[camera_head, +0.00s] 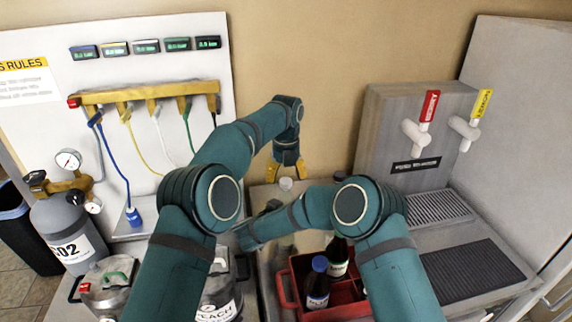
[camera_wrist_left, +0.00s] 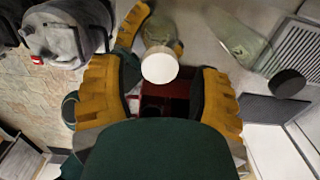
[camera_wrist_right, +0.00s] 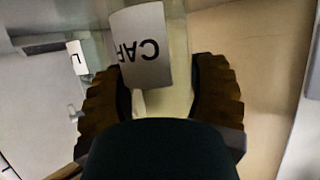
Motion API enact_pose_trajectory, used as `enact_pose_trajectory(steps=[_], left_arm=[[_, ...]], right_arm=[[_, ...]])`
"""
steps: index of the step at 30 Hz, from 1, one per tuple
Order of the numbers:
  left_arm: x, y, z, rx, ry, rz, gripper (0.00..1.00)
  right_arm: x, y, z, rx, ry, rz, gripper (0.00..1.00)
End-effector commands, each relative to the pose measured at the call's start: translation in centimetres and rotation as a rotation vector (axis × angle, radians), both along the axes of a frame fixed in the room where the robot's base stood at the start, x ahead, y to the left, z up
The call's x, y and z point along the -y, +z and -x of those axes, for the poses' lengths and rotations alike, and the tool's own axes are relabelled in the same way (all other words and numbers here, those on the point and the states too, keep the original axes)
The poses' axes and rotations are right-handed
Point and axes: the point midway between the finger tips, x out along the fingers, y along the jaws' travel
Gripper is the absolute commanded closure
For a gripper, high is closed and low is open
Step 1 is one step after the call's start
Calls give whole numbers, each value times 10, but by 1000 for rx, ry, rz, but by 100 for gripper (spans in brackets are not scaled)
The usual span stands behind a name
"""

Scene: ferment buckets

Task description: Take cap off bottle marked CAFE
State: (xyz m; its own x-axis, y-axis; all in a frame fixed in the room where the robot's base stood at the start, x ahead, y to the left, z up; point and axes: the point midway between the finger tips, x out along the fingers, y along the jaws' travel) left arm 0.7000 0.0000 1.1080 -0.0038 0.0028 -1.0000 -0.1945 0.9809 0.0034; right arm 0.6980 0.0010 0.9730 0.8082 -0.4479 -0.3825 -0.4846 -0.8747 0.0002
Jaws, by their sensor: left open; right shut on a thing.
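The clear bottle shows its label, reading "CAF" with the rest out of sight, in the right wrist view (camera_wrist_right: 143,45). Its round white cap (camera_head: 286,184) sits on top, just below my left fingertips. My left gripper (camera_head: 286,170) is open above the cap; in the left wrist view the cap (camera_wrist_left: 160,67) lies between the spread fingers. My right gripper (camera_wrist_right: 160,75) is shut on the bottle's body below the cap. In the head view my right arm hides that gripper and most of the bottle.
A red crate (camera_head: 283,289) with dark bottles, one blue-capped (camera_head: 319,264), stands in front. Another clear bottle (camera_wrist_left: 238,38) with a black cap (camera_wrist_left: 287,83) is close by. A tap unit (camera_head: 383,125) stands right; a CO2 cylinder (camera_head: 70,235) and metal kegs (camera_head: 108,288) stand left.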

Motion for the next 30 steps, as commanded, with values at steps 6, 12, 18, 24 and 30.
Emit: enact_pose_trajectory(steps=[6,12,18,24,30], left_arm=[[-1,-17,0,-1,1,0,37],[0,-19,0,0,1,0,37],[0,-18,0,0,1,0,63],[0,-18,0,0,1,0,100],[0,-18,0,0,15,0,100]], right_arm=[[0,1,0,1,0,0,100],[0,1,0,1,0,0,100],[0,1,0,1,0,0,100],[0,1,0,1,0,0,100],[0,1,0,1,0,0,100]])
